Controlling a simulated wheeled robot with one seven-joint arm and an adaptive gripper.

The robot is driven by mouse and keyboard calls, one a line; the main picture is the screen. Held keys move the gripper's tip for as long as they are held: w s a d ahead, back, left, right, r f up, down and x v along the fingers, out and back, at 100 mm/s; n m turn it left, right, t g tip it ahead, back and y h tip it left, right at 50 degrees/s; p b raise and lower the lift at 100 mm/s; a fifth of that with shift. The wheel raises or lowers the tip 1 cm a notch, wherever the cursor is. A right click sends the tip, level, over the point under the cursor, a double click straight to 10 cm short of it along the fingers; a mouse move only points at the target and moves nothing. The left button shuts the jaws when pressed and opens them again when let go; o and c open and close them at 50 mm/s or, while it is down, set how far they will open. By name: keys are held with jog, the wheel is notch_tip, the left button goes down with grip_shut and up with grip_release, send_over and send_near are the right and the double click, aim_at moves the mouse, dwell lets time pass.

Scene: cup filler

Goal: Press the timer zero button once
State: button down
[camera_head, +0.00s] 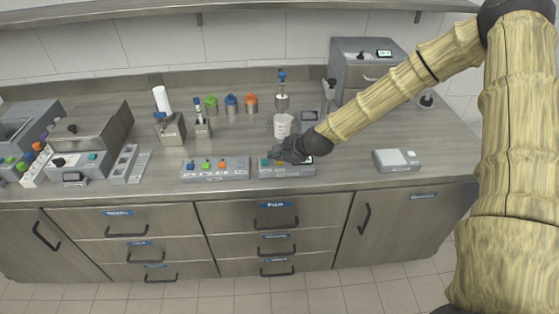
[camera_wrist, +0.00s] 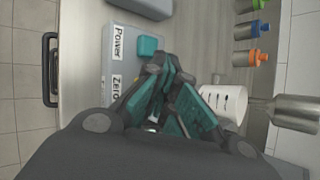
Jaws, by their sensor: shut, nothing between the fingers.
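A low grey panel (camera_head: 290,172) lies near the counter's front edge, below my gripper in the head view. In the wrist view the panel (camera_wrist: 118,70) bears the labels "Power" and "Zero". A teal button (camera_wrist: 147,46) sits beside the "Power" label. My gripper (camera_head: 277,155) is shut and empty, over the panel's left and middle part. It also shows in the wrist view (camera_wrist: 168,82). Whether the fingertips touch the panel or a button, I cannot tell.
A white cup (camera_head: 282,125) stands just behind my gripper. A second panel (camera_head: 215,170) with several coloured buttons is to the left. Several coloured bottles (camera_head: 231,103) stand behind. A small scale-like device (camera_head: 397,160) is right, with bare counter between.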

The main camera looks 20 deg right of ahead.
aim_at(277, 163)
jog(key=shift+r+p, duration=0.55)
jog(key=shift+r, duration=0.35)
jog(key=shift+r, duration=0.1)
notch_tip(277, 163, up, 5)
jog(key=p, duration=0.3)
dwell(0.9)
